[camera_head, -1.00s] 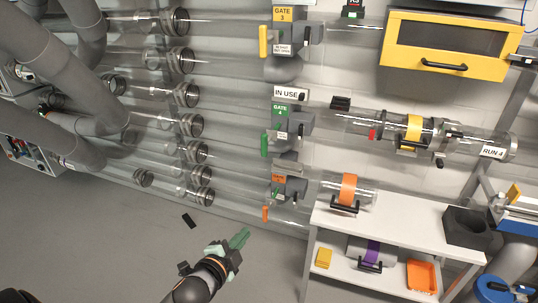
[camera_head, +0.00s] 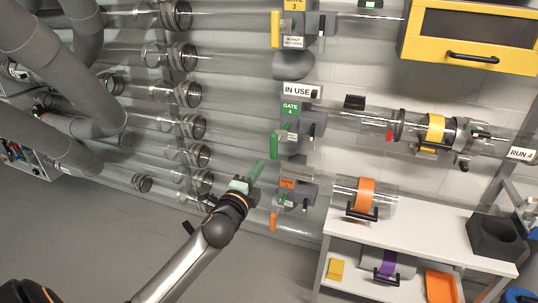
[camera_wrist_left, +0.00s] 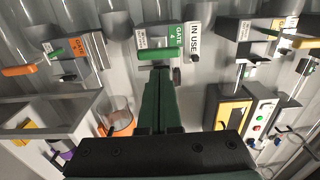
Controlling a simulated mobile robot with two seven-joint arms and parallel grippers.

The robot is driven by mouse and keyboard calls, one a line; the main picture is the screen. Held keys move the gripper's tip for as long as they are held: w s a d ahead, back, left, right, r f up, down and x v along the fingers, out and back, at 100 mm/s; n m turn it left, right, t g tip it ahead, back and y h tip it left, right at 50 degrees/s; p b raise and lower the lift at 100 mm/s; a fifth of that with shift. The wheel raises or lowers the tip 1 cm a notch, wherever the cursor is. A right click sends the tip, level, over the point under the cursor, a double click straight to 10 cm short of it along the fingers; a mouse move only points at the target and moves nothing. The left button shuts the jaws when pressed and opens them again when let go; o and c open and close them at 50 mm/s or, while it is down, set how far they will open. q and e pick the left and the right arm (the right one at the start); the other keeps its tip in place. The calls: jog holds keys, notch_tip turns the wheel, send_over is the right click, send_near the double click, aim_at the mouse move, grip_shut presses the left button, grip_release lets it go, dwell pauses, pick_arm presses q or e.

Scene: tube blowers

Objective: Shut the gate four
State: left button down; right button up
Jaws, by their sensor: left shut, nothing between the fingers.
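Gate four is a grey housing with a green "GATE 4" label (camera_head: 290,108) on a clear tube in the head view. Its green handle (camera_head: 274,146) hangs at the housing's left side. In the left wrist view the gate's label (camera_wrist_left: 173,33) is upper centre, and the green handle (camera_wrist_left: 158,54) lies just beyond my fingertips. My left gripper (camera_head: 261,164) has green fingers, shut and empty, below and left of the handle in the head view. The fingers also show in the left wrist view (camera_wrist_left: 160,72). A gap to the handle appears small; contact cannot be told. My right gripper is out of view.
An "IN USE" sign (camera_head: 298,90) sits above gate four. Gate three with a yellow handle (camera_head: 275,29) is above, and an orange-labelled gate (camera_head: 289,184) is below. A white bench (camera_head: 430,232) with an orange-banded tube piece (camera_head: 364,195) stands at right.

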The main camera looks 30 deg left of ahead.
aim_at(272, 148)
pick_arm(q)
jog(key=x, duration=0.8)
jog(key=shift+w+b, duration=0.1)
jog(key=shift+b, duration=0.3)
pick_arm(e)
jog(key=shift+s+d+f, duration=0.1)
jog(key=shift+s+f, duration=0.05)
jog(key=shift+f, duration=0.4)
